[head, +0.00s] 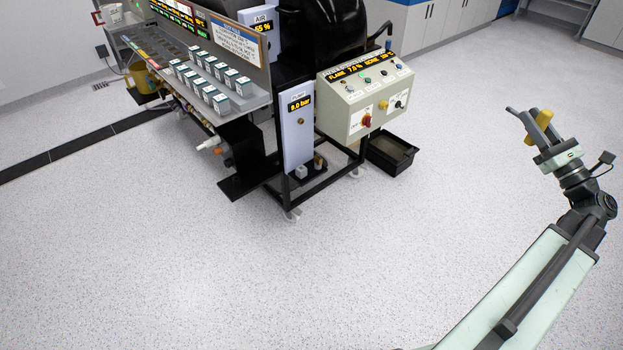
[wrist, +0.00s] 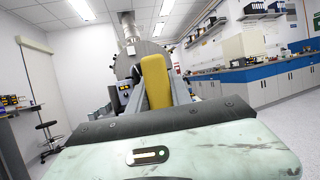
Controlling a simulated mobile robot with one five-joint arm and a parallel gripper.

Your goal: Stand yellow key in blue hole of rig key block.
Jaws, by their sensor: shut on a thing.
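My gripper (head: 525,113) is raised over open floor at the right of the head view. It is shut on the yellow key (head: 541,124). In the wrist view the yellow key (wrist: 156,82) stands up between the two fingers, its rounded end uppermost. The key is well to the right of the rig and touches nothing but my gripper. I cannot make out the rig key block or its blue hole for certain in either view.
The rig's control panel (head: 368,100) has knobs and a red switch. A grey shelf (head: 256,101) at its left carries several small grey-white blocks. A black tray (head: 390,154) lies on the floor beside the rig. The speckled floor (head: 330,280) in front is clear.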

